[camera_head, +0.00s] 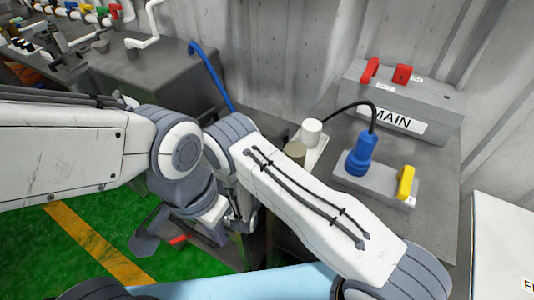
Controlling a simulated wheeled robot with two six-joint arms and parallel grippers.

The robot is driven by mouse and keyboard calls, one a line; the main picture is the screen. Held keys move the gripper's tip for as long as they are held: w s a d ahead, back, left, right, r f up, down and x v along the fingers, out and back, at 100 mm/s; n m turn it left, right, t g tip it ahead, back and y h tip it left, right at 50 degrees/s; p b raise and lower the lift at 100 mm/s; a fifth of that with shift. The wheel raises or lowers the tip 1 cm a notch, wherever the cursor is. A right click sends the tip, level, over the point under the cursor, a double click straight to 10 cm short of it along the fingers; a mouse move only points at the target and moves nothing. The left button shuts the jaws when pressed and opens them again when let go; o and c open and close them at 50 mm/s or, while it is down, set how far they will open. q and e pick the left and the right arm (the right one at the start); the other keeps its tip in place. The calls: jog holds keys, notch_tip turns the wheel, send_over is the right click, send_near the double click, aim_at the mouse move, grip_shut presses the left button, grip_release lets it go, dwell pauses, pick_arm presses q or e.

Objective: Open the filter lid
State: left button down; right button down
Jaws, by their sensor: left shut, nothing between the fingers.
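No filter lid can be made out for certain. A white box (500,245) is cut off at the lower right edge, with a label that begins with "F"; its full wording is out of frame. My left gripper (188,228) is low in the left middle, over the green floor and well to the left of that box. It is shut and empty, and partly covered by my own arm links. A small red piece shows beside it; I cannot tell what it belongs to. My right gripper cannot be seen.
A grey bench holds a box labelled MAIN (405,122) with red switches, a blue plug (360,155) with a black cable, and a yellow switch (405,182). A corrugated wall (290,45) stands behind. A grey machine (150,75) is at upper left. My arm links cross the middle.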

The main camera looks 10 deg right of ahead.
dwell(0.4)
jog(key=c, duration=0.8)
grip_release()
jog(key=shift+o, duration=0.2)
